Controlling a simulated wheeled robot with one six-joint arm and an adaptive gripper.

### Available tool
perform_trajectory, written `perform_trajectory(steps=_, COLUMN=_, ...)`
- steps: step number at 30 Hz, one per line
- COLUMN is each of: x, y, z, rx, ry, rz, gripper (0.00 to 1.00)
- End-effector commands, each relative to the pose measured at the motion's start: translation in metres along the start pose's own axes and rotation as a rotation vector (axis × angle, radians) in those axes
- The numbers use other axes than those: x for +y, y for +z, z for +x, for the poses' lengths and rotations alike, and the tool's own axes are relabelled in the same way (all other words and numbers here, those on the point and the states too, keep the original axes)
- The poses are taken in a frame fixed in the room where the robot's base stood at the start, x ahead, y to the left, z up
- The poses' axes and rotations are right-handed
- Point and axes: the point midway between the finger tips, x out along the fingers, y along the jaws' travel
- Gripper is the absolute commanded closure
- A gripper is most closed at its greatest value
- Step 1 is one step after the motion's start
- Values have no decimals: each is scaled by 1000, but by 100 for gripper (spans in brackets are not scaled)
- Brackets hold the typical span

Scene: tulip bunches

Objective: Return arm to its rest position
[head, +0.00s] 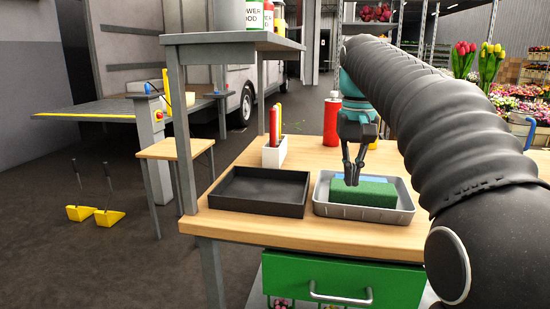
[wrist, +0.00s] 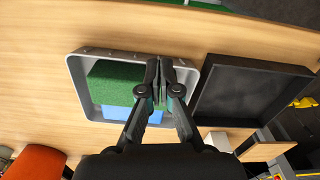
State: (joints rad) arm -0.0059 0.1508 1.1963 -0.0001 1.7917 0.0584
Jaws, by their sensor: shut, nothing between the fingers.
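My gripper (head: 354,182) hangs pointing down above the grey tray (head: 336,212) on the wooden bench. It is shut and empty. In the wrist view my gripper (wrist: 158,65) shows over the right side of the same tray (wrist: 82,79). A green block (head: 367,192) lies in the tray, with a blue piece (head: 372,179) behind it. Both also show in the wrist view, the green block (wrist: 112,80) and the blue piece (wrist: 117,112). My dark ribbed arm fills the right of the head view and hides part of the bench.
An empty black tray (head: 228,201) sits left of the grey tray. Behind are a white holder (head: 274,154) with red and yellow items and a red bottle (head: 331,122). A shelf (head: 230,42) with cans stands over the bench's left side. A green drawer (head: 385,287) is below.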

Motion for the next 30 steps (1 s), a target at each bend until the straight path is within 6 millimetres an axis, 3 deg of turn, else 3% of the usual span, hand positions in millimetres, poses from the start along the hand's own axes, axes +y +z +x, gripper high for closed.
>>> perform_trajectory(steps=17, x=5, y=53, z=19, rx=113, ry=-5, rz=-8, gripper=100)
perform_trajectory(steps=23, x=7, y=96, z=46, rx=197, ry=-8, rz=-18, gripper=100)
perform_trajectory(steps=30, x=10, y=157, z=99, rx=323, ry=-11, rz=-33, gripper=100)
